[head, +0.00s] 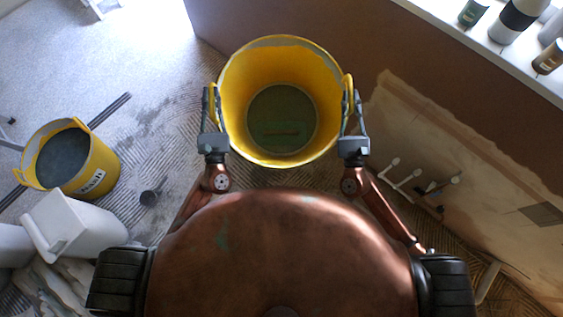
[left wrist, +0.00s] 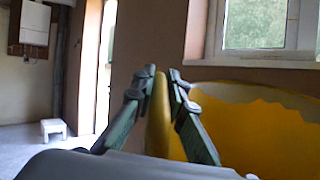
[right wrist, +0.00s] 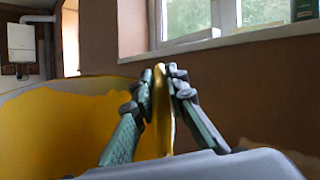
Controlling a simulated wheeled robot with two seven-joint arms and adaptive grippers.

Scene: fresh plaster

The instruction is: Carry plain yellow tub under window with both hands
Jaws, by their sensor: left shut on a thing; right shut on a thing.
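The plain yellow tub (head: 236,72) is in front of me in the head view, with greyish residue on its rim and a dark grey-green bottom. My left gripper (head: 211,100) is shut on the handle at its left side. My right gripper (head: 355,102) is shut on the handle at its right side. The left wrist view shows the fingers (left wrist: 160,85) closed around a yellow handle (left wrist: 158,115); the right wrist view shows the same with the fingers (right wrist: 162,80) on the other handle (right wrist: 163,110). The window (left wrist: 256,25) shows above a sill behind the tub.
A window sill (head: 470,45) with bottles is at top right. A board (head: 450,140) leans below it. Grey floor (head: 110,60) is clear at upper left.

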